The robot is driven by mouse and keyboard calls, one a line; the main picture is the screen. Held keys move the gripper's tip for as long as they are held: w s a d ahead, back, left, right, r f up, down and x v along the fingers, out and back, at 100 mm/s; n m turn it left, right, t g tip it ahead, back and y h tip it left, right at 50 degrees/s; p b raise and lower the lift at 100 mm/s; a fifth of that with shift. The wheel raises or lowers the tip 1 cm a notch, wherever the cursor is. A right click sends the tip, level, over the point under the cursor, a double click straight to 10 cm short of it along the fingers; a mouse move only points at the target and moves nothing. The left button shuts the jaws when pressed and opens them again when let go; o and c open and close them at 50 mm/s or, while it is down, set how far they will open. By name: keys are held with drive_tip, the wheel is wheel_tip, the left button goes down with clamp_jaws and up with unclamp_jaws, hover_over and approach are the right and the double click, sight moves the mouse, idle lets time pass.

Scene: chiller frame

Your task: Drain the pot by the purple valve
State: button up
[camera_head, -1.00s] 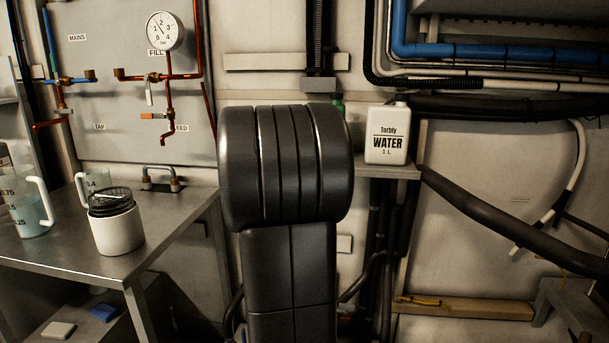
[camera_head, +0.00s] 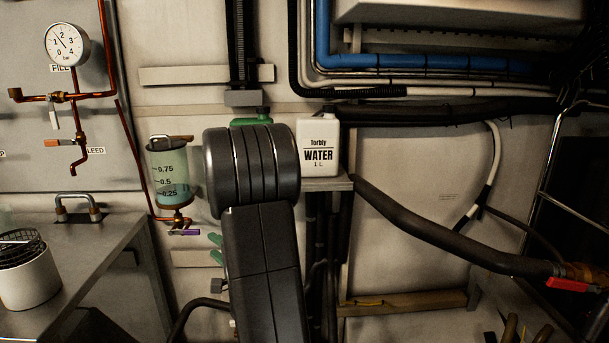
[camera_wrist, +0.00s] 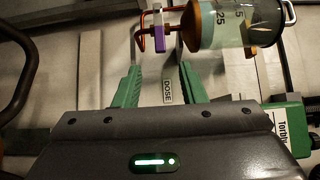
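The pot (camera_head: 168,178) is a clear graduated cylinder on the wall, holding pale green liquid, with a lid on top. Its copper outlet carries the purple valve handle (camera_head: 184,232), just below the pot. In the wrist view the pot (camera_wrist: 238,22) lies sideways, and the purple handle (camera_wrist: 159,35) shows beyond my fingertips. My gripper (camera_wrist: 160,75) is open and empty, its green fingers apart. In the head view my gripper (camera_head: 215,248) is partly hidden by my arm, right of and slightly below the handle, apart from it.
A white water jug (camera_head: 318,148) stands on a wall shelf right of my arm, with a green container (camera_head: 255,117) behind. A metal bench (camera_head: 98,262) is at left, with a white canister (camera_head: 30,278). A DOSE label (camera_wrist: 168,90) shows between my fingers.

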sight(193, 230)
drive_tip(key=x, duration=1.2)
drive_tip(key=shift+s+a+r, duration=0.2)
drive_tip(key=shift+s+r, duration=0.1)
drive_tip(key=shift+r, duration=0.1)
drive_tip(key=shift+s+d+r+n+h+p, duration=0.25)
drive_tip(key=shift+n+p, duration=0.25)
drive_tip(key=shift+p, duration=0.4)
drive_tip(key=shift+w+a+f+g+h, duration=0.1)
drive_tip(key=shift+g+h, duration=0.15)
drive_tip(key=shift+g, duration=0.15)
